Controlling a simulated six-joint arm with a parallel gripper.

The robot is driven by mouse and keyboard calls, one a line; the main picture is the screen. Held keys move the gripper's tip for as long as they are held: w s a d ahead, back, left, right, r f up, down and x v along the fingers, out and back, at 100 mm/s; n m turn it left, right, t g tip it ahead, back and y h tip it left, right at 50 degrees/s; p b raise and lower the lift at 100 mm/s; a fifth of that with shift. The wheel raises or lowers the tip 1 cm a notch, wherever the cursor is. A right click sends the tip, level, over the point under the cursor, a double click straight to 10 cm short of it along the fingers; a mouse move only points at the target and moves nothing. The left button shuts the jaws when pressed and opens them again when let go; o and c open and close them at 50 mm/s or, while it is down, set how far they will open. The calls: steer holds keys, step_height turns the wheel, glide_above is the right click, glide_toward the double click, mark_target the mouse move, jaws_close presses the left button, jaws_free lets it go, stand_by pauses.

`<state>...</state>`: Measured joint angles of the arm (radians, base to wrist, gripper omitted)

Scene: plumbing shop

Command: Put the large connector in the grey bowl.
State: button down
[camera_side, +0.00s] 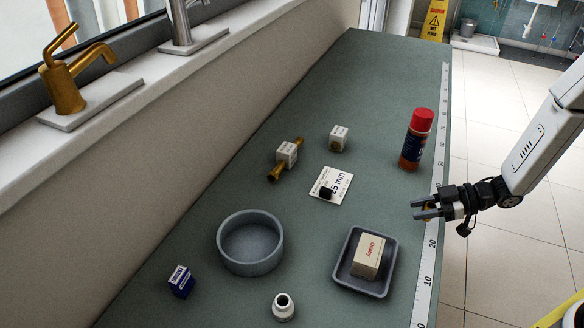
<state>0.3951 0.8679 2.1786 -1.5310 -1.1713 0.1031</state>
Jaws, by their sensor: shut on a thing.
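The grey bowl (224,256) is round and empty and stands on the green bench left of the tray. My gripper (424,209) is above the bench's right edge, well to the right of the bowl and higher than it. It is shut on a small brass-coloured piece (428,210), mostly hidden by the fingers. I cannot tell from this view if that piece is the large connector. A white, hollow, round fitting (283,307) stands upright at the front of the bench, below the bowl. A small black piece (327,192) lies on a white card marked 15 mm (338,181).
A grey tray (342,281) holds a cream box (367,256). A red-capped bottle (416,140) stands upright behind my gripper. A blue box (181,282) is left of the bowl. A brass part with a white block (287,155) and a white cube (339,138) are farther back.

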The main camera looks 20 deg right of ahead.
mark_target(413, 229)
steer(key=shift+f, duration=0.3)
steer(key=shift+f, duration=1.75)
steer(key=shift+f, duration=0.15)
steer(key=shift+c, duration=1.9)
jaws_free()
steer(key=shift+s+v, duration=0.2)
steer(key=shift+v, duration=3.7)
steer(key=shift+w+a, duration=0.1)
steer(key=shift+w, duration=0.05)
